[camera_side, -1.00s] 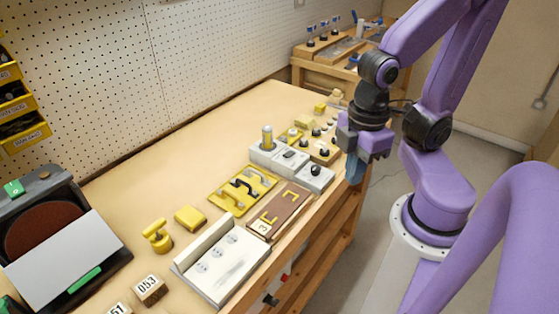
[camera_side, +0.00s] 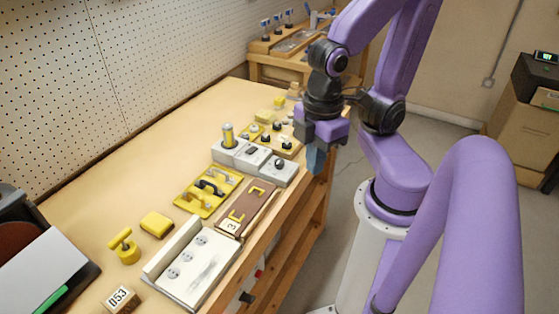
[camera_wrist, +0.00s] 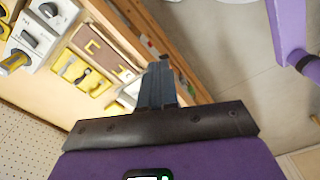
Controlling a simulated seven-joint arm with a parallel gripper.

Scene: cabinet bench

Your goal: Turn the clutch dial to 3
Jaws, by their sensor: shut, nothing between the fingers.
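A row of grey boxes stands near the bench's front edge. The front box (camera_side: 279,170) has a black knob (camera_side: 279,160), the middle box (camera_side: 253,156) a dark switch or lever, and the back one a yellow cylinder (camera_side: 228,135). I cannot read any label marking the clutch dial or its setting. In the wrist view the front knob (camera_wrist: 48,10) shows at upper left. My gripper (camera_side: 314,160) is shut and empty, pointing down just right of the front box, apart from it. The wrist view shows its fingers (camera_wrist: 158,80) together.
A brown board (camera_side: 248,209) with yellow brackets and a "3" tile lies near the boxes, beside a yellow handle tray (camera_side: 208,191). More knobs (camera_side: 279,137) stand behind the boxes. A white panel (camera_side: 195,265) is nearer the camera. Open floor lies right of the bench.

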